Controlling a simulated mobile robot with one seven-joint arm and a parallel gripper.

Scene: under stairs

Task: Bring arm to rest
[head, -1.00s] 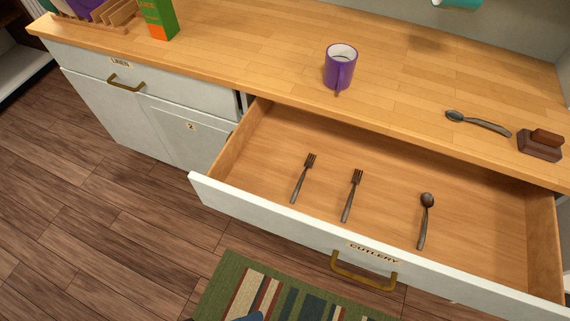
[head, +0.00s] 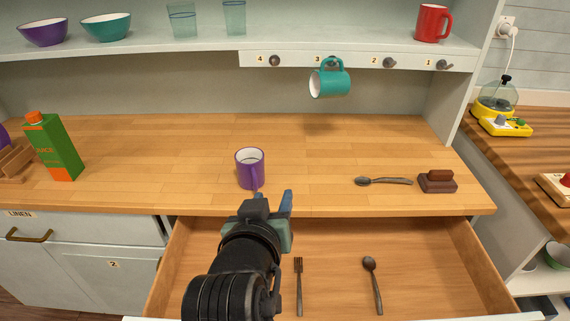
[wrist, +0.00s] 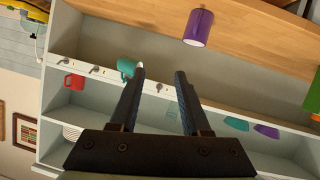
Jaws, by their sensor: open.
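My arm reaches up from the bottom of the head view, over the open cutlery drawer (head: 425,255). My gripper (head: 287,205) is near the counter's front edge, just right of and below the purple mug (head: 250,168) in the picture. In the wrist view my gripper (wrist: 159,72) has its two fingers apart with nothing between them. The purple mug also shows in the wrist view (wrist: 197,28), beyond the fingertips. A fork (head: 299,285) and a spoon (head: 371,283) lie in the drawer. My arm covers the drawer's left middle part.
Another spoon (head: 384,181) and a brown block (head: 437,182) lie on the counter (head: 340,150). A teal mug (head: 330,80) hangs from a hook below the shelf (head: 330,45). A juice carton (head: 54,147) stands at left. The counter's middle is clear.

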